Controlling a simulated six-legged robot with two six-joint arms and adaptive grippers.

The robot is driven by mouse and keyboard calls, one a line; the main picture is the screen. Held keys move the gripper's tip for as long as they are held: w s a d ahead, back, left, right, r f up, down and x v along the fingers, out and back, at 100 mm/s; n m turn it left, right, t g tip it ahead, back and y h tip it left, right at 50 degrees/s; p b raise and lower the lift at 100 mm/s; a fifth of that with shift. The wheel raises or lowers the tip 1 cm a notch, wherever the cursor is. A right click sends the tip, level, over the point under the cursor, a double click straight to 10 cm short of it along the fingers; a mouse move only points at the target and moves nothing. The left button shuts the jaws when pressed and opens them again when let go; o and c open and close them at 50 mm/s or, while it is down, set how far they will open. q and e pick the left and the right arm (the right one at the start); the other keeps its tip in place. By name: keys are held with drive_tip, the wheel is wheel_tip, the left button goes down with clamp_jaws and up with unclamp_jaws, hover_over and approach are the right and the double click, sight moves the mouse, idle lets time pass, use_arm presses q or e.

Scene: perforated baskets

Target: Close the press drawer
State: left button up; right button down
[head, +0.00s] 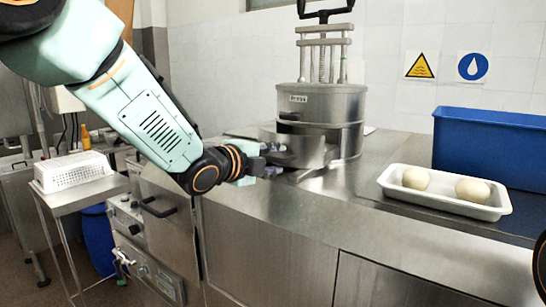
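The press (320,105) is a round steel vessel with a screw and black handle on top, standing on the steel counter. Its drawer (300,152) is a rounded steel bin that sticks out from the lower front of the press towards the left. My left gripper (272,160) is at the outer left end of the drawer, with its dark fingers apart and nothing seen between them. Whether it touches the drawer I cannot tell. Of my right arm only a dark piece shows at the right edge; its gripper is out of view.
A white tray (450,208) with two pale round balls (415,178) lies on the counter at the right. A blue crate (490,150) stands behind it. A white perforated basket (72,172) sits on a side table at the left. The counter's front middle is clear.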

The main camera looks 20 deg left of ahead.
use_arm(q)
drive_tip(key=shift+w+d+f, duration=0.15)
drive_tip(key=shift+w+d, duration=0.15)
drive_tip(key=shift+w, duration=0.05)
drive_tip(key=shift+w+f, duration=0.1)
drive_tip(key=shift+w, duration=0.05)
drive_tip(key=shift+c, duration=0.7)
drive_tip(key=shift+a, duration=0.2)
drive_tip(key=c, duration=0.3)
drive_tip(key=shift+s, duration=0.35)
clamp_jaws()
drive_tip(key=shift+w, duration=0.1)
